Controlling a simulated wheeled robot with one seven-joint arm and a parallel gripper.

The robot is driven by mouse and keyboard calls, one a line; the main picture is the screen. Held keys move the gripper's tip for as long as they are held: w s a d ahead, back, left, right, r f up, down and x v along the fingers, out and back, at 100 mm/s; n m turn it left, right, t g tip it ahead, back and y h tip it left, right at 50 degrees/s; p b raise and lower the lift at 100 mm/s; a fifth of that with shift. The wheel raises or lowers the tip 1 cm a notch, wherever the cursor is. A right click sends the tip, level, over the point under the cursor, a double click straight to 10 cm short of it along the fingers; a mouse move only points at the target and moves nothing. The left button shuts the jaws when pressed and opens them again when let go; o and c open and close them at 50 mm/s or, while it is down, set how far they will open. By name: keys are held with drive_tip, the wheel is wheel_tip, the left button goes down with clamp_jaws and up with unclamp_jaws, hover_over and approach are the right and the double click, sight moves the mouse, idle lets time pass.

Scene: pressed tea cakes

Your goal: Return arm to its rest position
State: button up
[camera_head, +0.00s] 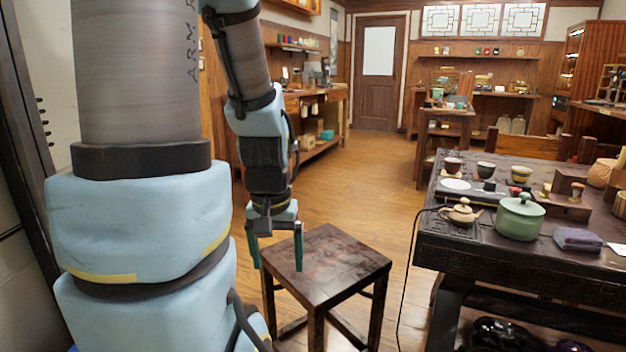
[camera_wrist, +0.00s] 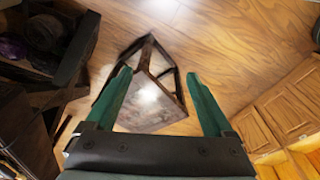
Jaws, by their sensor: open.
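My gripper (camera_head: 276,248) hangs from my arm with its fingers pointing down, above the left part of a dark wooden stool (camera_head: 325,257). In the wrist view my gripper (camera_wrist: 154,95) shows two green fingers spread wide apart with nothing between them. The stool also shows in that view (camera_wrist: 155,112), below and beyond the fingers. The fingers look apart from the stool, though the exact gap is hard to tell.
A dark carved table (camera_head: 450,240) stands at the right with a green lidded pot (camera_head: 521,217), a small teapot (camera_head: 461,211), cups and a folded grey cloth (camera_head: 578,239). Wooden floor (camera_head: 370,170) lies open behind the stool. A shelf bench (camera_head: 318,148) stands at the back left.

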wheel_tip(320, 180, up, 19)
drive_tip(key=p, duration=1.7)
drive_tip(key=shift+r, duration=0.2)
drive_tip(key=shift+o, duration=0.5)
drive_tip(key=shift+r, duration=0.2)
drive_tip(key=shift+o, duration=0.4)
drive_tip(key=shift+f, duration=0.1)
